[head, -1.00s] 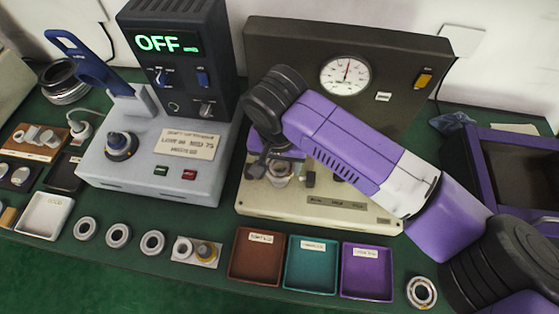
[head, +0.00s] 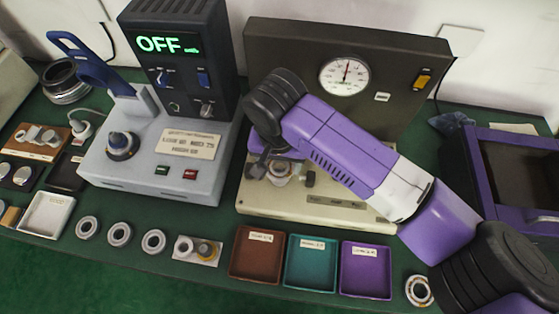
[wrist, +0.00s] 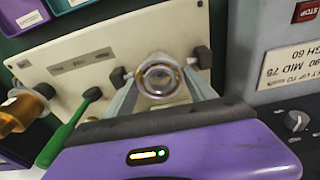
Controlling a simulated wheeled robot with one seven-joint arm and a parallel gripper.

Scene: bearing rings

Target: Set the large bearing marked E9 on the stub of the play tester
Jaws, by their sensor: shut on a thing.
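The play tester is the machine with a dark upright panel, a round dial (head: 344,76) and a cream base (head: 330,207). My gripper (wrist: 160,88) is shut on a large silver bearing ring (wrist: 158,77), with one finger on each side of it. The ring is over the tester's base in the wrist view. In the head view the ring (head: 280,174) shows small below my wrist, low over the base and partly covered by my gripper. The stub is not clearly visible, and I cannot tell whether the ring is around it or above it. No E9 mark is legible.
A grey heater unit (head: 150,165) reading OFF stands left of the tester. Brown (head: 256,277), teal (head: 309,287) and purple (head: 365,291) trays line the front. Other rings (head: 119,234) lie at front left, one (head: 419,291) at right.

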